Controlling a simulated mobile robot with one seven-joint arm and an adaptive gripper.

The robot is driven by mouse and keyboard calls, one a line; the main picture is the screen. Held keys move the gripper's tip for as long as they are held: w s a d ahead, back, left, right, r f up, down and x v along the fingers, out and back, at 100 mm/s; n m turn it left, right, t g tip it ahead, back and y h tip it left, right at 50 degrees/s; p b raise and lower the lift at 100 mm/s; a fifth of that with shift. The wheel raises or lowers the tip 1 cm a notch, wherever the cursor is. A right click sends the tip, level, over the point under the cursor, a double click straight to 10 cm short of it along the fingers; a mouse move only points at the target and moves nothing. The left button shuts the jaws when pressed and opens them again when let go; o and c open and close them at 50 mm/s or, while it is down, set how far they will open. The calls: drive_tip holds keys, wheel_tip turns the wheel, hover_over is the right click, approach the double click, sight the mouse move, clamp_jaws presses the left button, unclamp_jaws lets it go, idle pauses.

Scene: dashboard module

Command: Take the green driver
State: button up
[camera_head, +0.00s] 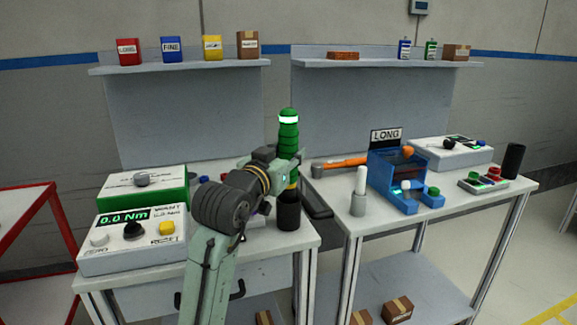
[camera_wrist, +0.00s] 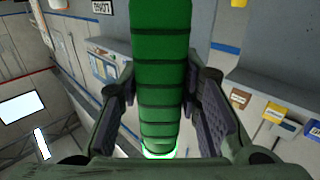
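The green driver (camera_head: 288,136) stands upright on the left table, with a glowing white band near its top and a yellow ring low down. Its lower end is in a black cup-shaped holder (camera_head: 289,212). My gripper (camera_head: 289,168) is around the driver's handle from the left. In the wrist view, the ribbed green handle (camera_wrist: 161,75) lies between the two fingers of my gripper (camera_wrist: 161,100). The finger pads are close on both sides of it; I cannot tell whether they press on it. The driver's tip is hidden.
A torque meter box (camera_head: 132,240) and a green-sided box (camera_head: 142,187) sit at left on the table. On the right table are an orange-handled hammer (camera_head: 340,163), a blue fixture (camera_head: 398,182) and a white-topped grey cylinder (camera_head: 359,200). Shelves (camera_head: 180,67) stand behind.

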sight(288, 108)
clamp_jaws()
drive_tip(key=shift+r, duration=0.1)
idle(0.5)
wheel_tip(288, 108, up, 9)
drive_tip(key=shift+r+b, duration=0.1)
drive_tip(key=shift+b, duration=0.25)
drive_tip(key=shift+r, duration=0.4)
drive_tip(key=shift+a, duration=0.1)
